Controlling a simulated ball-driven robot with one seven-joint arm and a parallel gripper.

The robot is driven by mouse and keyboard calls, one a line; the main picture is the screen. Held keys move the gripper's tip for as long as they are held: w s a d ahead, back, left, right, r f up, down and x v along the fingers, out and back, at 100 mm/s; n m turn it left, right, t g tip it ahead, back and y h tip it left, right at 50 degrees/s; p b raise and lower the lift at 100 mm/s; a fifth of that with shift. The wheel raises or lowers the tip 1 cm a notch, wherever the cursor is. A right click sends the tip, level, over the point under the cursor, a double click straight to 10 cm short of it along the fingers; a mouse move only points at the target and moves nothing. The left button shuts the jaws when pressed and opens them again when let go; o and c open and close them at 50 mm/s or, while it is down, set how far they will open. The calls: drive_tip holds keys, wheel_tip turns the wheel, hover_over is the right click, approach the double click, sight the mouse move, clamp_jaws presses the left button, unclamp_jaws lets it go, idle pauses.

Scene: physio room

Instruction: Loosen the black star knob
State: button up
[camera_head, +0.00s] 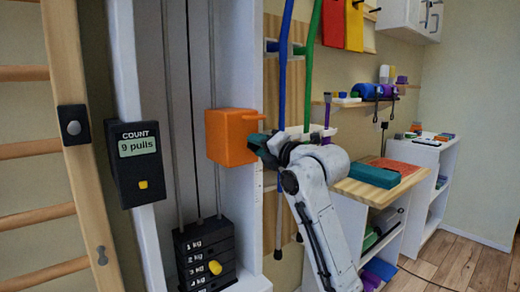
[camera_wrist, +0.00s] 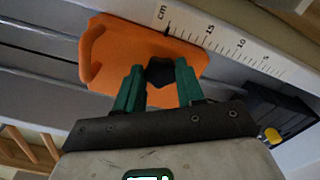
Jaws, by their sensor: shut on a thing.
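The black star knob (camera_wrist: 159,71) sits on the face of the orange block (camera_wrist: 104,62), seen in the wrist view. My gripper (camera_wrist: 159,78) has its two green fingers on either side of the knob, shut on it. In the head view the orange block (camera_head: 228,137) is on the white upright, and my gripper (camera_head: 262,140) reaches its right side. The knob is hidden there by the block and my fingers.
A black counter (camera_head: 136,162) reading "9 pulls" hangs on the white frame. A weight stack (camera_head: 206,262) with a yellow pin is below the block. A cm scale (camera_wrist: 215,38) runs along the upright. A wooden-topped shelf (camera_head: 366,192) stands to the right.

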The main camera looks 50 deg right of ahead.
idle(0.3)
drive_tip(key=o, duration=1)
drive_tip(key=shift+o, duration=0.2)
drive_tip(key=v, duration=1)
drive_tip(key=shift+s, duration=0.35)
